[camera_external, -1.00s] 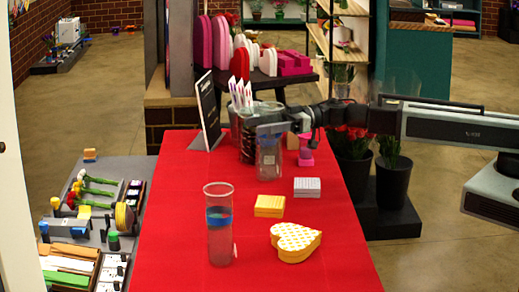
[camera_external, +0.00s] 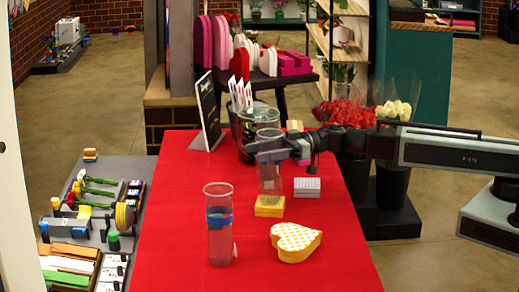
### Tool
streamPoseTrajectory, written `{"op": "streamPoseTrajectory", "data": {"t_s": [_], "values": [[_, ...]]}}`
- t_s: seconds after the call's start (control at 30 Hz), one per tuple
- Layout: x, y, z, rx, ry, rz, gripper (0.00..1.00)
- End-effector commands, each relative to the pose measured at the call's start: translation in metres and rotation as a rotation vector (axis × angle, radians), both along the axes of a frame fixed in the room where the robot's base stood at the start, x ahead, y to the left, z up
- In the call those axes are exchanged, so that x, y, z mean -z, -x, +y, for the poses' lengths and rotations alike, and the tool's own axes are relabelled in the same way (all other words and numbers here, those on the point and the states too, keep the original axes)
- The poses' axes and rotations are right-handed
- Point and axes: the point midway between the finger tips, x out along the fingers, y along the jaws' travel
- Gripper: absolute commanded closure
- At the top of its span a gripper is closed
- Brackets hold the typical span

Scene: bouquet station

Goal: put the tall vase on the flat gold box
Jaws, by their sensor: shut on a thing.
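A tall clear glass vase (camera_external: 269,178) is held upright by my gripper (camera_external: 268,152), which is shut on its upper part. The flat gold box (camera_external: 269,208) lies on the red table, directly below the vase in the picture. The vase's lower end overlaps the top of the box in this view; I cannot tell whether it touches. Part of the vase is hidden behind my gripper.
Another clear vase with a blue band (camera_external: 219,222) stands at the front left of the red table (camera_external: 180,250). A gold heart-shaped box (camera_external: 296,242) lies at the front right. A grey-white box (camera_external: 307,187) is beside the gold box. A black sign (camera_external: 208,112) stands behind.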

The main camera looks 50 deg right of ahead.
Motion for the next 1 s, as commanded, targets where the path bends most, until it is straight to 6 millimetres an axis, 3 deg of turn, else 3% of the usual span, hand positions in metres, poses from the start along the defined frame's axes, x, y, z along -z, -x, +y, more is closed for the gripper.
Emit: {"op": "streamPoseTrajectory", "data": {"t_s": [0.03, 0.07, 0.1, 0.53, 0.9, 1.0], "values": [[0.003, 0.000, 0.000, 0.000, -0.001, 0.001, 1.00], [0.002, 0.000, 0.000, 0.000, 0.000, 0.000, 0.35], [0.001, 0.000, 0.000, 0.000, 0.000, 0.000, 0.24], [-0.003, 0.001, -0.002, 0.001, 0.000, 0.000, 0.21], [-0.002, 0.027, -0.063, 0.002, 0.000, 0.000, 0.21], [-0.002, 0.030, -0.070, 0.001, 0.000, 0.000, 0.21]]}}
